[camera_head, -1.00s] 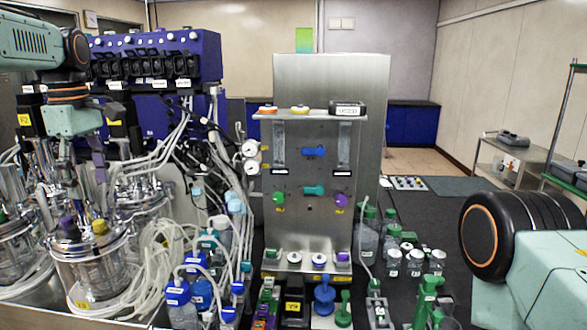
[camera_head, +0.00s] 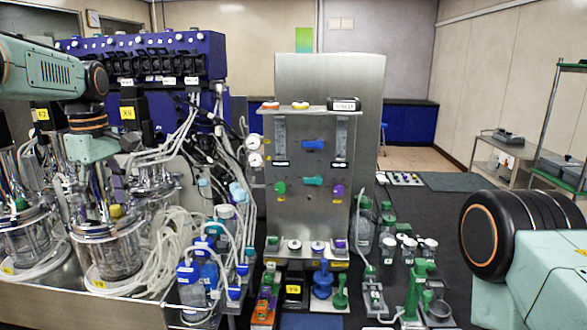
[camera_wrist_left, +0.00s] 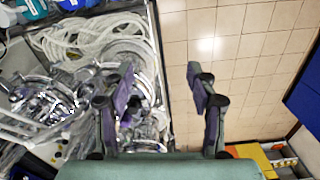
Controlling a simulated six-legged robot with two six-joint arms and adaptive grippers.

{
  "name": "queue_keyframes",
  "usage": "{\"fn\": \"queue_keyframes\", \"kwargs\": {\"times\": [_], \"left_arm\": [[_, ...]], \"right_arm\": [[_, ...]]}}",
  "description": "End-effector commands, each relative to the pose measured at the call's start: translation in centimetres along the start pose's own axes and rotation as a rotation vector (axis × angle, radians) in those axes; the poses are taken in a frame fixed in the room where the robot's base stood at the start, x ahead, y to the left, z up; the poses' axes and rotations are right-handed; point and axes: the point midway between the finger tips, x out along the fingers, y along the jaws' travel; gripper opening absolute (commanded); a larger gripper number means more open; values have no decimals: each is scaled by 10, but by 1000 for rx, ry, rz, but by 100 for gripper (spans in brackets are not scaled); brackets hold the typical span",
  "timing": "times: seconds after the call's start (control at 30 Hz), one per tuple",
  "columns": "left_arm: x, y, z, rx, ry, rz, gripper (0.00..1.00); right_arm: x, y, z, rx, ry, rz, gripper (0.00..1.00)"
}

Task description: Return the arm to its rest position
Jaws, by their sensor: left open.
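My left arm (camera_head: 45,72) comes in from the left in the head view, bent down at its dark wrist joint. Its teal gripper (camera_head: 92,148) hangs above the glass bioreactor vessels (camera_head: 105,255) at the left; the fingers are hard to make out there. In the left wrist view the left gripper (camera_wrist_left: 161,98) is open, its two purple-grey fingers wide apart with nothing between them. Below it lie the edge of the steel bench and the tiled floor. My right arm (camera_head: 545,275) shows only as a black joint and teal link at the lower right; its gripper is out of view.
The blue control unit (camera_head: 210,55) stands behind the vessels. Coiled white tubing (camera_head: 165,255) lies beside them. A steel panel (camera_head: 365,110) stands mid-bench, with bottles (camera_head: 388,248) to its right. A cart (camera_head: 505,155) stands far right.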

Motion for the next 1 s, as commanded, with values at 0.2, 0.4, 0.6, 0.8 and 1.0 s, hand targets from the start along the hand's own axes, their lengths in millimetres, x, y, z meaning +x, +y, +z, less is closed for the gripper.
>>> {"fn": "queue_keyframes", "kwargs": {"times": [0.2,0.4,0.6,0.8,1.0], "left_arm": [[74,6,19,145,-3,-5,58],[174,-8,52,344,-15,-5,58],[286,-60,97,584,-32,5,58],[369,-146,142,811,-44,15,58],[411,-245,180,1024,-42,17,58]], "right_arm": [[0,0,0,0,0,0,40],[0,0,0,0,-1,0,40],[0,0,0,0,-1,0,40],[0,0,0,0,-1,0,40],[0,0,0,0,-1,0,40]]}}
